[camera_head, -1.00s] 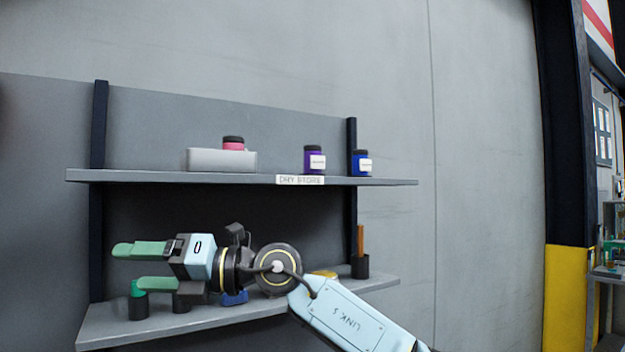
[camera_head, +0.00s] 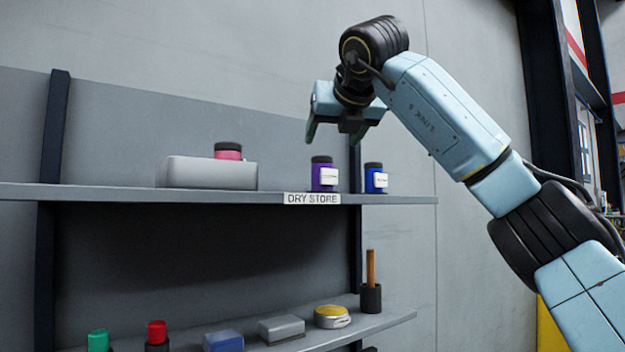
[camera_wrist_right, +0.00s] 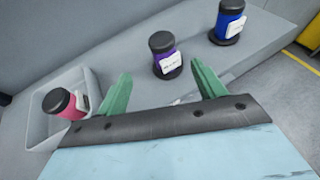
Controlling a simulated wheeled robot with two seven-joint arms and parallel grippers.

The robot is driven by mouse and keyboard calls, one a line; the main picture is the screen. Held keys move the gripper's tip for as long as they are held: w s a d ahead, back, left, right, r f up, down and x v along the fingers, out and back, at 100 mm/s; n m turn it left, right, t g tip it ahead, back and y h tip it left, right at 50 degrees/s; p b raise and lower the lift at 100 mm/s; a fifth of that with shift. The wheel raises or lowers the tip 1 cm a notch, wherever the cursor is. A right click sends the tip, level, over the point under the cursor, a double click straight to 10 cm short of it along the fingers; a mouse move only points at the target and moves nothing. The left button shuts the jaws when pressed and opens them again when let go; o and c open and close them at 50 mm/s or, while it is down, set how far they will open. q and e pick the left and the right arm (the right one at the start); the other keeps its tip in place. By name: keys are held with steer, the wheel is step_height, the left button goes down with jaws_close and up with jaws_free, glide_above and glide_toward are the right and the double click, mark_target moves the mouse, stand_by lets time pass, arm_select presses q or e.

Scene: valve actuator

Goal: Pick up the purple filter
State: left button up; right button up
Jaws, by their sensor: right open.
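The purple filter (camera_head: 323,174), a small jar with a black lid and white label, stands upright on the upper shelf (camera_head: 100,192). My right gripper (camera_head: 312,132) is just above it, pointing down, with green fingers. In the right wrist view my right gripper (camera_wrist_right: 163,90) is open and empty, and the purple filter (camera_wrist_right: 166,56) shows beyond and between the fingertips, apart from them. My left gripper is not in view.
A blue jar (camera_head: 375,178) stands close to the right of the purple one. A pink jar (camera_head: 228,151) sits in a grey bin (camera_head: 205,173) to the left. A "DRY STORE" label (camera_head: 312,199) is on the shelf edge. The lower shelf (camera_head: 385,322) holds several items.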

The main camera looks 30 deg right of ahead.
mark_target(325, 158)
steer(key=p+x, duration=0.1)
steer(key=x, duration=0.3)
steer(key=shift+w+d+f, duration=0.25)
steer(key=shift+w, duration=0.05)
steer(key=p+x, duration=0.1)
steer(key=x, duration=0.1)
steer(key=shift+w+d+f, duration=0.15)
steer(key=shift+w, duration=0.2)
steer(key=p+x, duration=0.2)
steer(key=x, duration=0.1)
steer(key=shift+w+d+f, duration=0.1)
steer(key=shift+w+d, duration=0.2)
steer(key=shift+w+f, duration=0.15)
steer(key=shift+w, duration=0.05)
steer(key=shift+c, duration=0.3)
steer(key=c, duration=1)
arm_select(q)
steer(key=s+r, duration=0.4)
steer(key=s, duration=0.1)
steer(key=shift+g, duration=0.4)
arm_select(e)
steer(key=shift+c, duration=0.3)
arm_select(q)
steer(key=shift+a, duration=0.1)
